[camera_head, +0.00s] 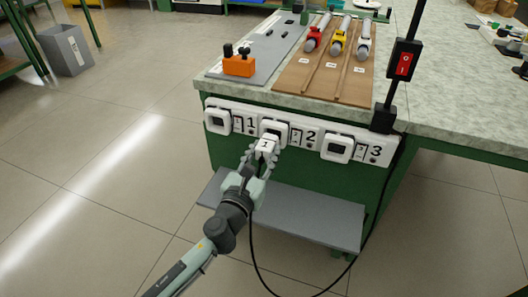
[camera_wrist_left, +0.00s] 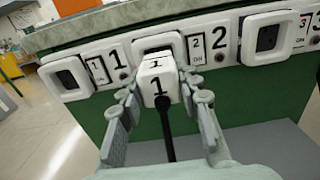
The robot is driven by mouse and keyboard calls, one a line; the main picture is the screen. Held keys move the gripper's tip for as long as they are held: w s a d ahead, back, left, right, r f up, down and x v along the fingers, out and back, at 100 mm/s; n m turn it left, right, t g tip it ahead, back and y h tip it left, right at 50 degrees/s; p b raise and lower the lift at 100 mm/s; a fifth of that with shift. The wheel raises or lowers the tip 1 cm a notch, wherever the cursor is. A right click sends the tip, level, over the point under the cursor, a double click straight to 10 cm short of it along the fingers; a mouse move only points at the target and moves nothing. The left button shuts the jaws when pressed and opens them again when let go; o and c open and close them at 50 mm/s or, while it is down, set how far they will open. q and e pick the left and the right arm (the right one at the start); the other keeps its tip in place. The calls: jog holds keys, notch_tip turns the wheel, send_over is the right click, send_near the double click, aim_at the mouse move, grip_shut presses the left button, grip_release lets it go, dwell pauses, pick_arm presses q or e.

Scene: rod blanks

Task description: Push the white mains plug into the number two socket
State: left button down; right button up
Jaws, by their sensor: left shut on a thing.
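The white mains plug (camera_head: 265,145), marked 1, is between the fingers of my left gripper (camera_head: 262,153), which is shut on it. The wrist view also shows the plug (camera_wrist_left: 160,82), with a black cable running from it towards me. The plug is in front of the number two socket (camera_head: 279,126) and covers its lower part. The socket's upper rim (camera_wrist_left: 156,41) shows above the plug in the wrist view. The plug's pins are hidden, and I cannot tell whether it touches the socket. My right gripper is not in view.
The number one socket (camera_head: 217,121) and number three socket (camera_head: 337,148) are empty on either side. A grey shelf (camera_head: 300,214) juts out below. The black cable (camera_head: 254,262) hangs in a loop. The bench top holds a wooden board (camera_head: 308,86) and an orange block (camera_head: 239,66).

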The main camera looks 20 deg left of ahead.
aim_at(268, 144)
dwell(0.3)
pick_arm(q)
jog(key=shift+w+p, duration=0.45)
jog(key=shift+w, duration=1.2)
jog(key=c, duration=1)
grip_release()
jog(key=s, duration=1.2)
jog(key=shift+a, duration=0.15)
